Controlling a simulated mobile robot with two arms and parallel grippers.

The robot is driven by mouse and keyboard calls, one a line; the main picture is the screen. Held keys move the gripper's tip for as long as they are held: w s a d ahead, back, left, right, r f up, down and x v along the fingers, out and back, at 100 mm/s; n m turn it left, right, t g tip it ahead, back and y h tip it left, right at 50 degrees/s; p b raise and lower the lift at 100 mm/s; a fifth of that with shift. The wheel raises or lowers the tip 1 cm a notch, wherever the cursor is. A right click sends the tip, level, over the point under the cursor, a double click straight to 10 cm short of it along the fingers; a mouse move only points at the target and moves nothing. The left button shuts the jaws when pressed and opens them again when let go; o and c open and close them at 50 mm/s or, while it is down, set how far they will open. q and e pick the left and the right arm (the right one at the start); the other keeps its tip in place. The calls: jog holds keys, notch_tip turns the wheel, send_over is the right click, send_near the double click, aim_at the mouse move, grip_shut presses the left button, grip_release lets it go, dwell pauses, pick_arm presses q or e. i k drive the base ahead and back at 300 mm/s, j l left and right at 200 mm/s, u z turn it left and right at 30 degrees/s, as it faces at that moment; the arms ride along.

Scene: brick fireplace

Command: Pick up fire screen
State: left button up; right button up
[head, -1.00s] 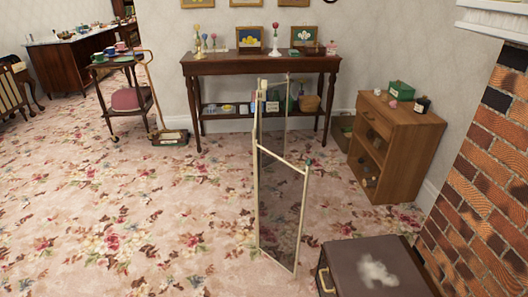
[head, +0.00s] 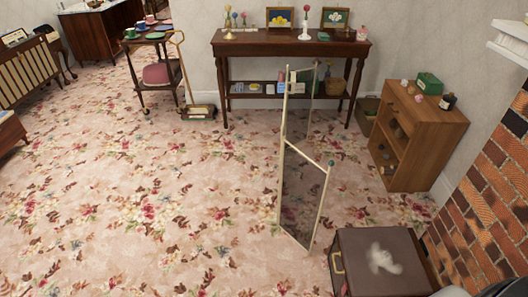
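The fire screen (head: 302,193) stands upright on the floral carpet, right of the middle in the head view. It has see-through panels in a thin cream frame and is folded at an angle, with a small greenish knob at one top corner. Its lower right part is close to a brown case, and I cannot tell whether they touch. Neither of my grippers shows in this view. A dark and grey shape at the bottom right corner may be part of my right arm.
The brown case (head: 372,250) lies right of the screen, beside the brick fireplace (head: 480,215). A dark console table (head: 284,48) stands behind, with a wooden cabinet (head: 428,135) at right and a tea trolley (head: 150,82) at back left. The carpet (head: 130,215) left of the screen is clear.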

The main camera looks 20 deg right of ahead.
aim_at(293, 78)
jog(key=i+u, duration=0.1)
jog(key=i, duration=1.8)
jog(key=i+z, duration=0.1)
jog(key=i, duration=0.65)
jog(key=i+j, duration=0.1)
jog(key=i, duration=0.65)
jog(key=i+j+z, duration=0.15)
jog(key=i, duration=0.6)
jog(key=z, duration=0.45)
jog(key=i+z, duration=0.1)
jog(key=z, duration=0.85)
jog(key=j+z, duration=0.1)
jog(key=z, duration=0.8)
jog(key=i+j, duration=0.05)
jog(key=j, duration=0.05)
